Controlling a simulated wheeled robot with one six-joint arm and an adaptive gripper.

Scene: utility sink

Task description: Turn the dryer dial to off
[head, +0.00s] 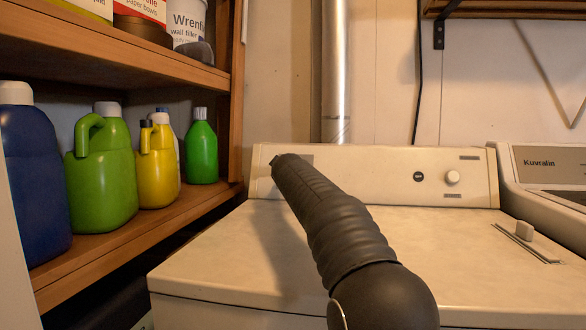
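A cream machine, which looks like the dryer (450,235), stands ahead with a raised control panel at its back. A round pale dial (452,177) sits on the right part of that panel, with a small dark round button or badge (418,176) to its left. The dial's pointer is too small to read. My gripper (284,162) is at the far end of my dark arm, in front of the panel's left part, well left of the dial and apart from it. Its fingers are not distinguishable.
Wooden shelves (150,225) with several bottles are at left. A metal duct (334,75) runs up the wall. The space before the dial looks clear.

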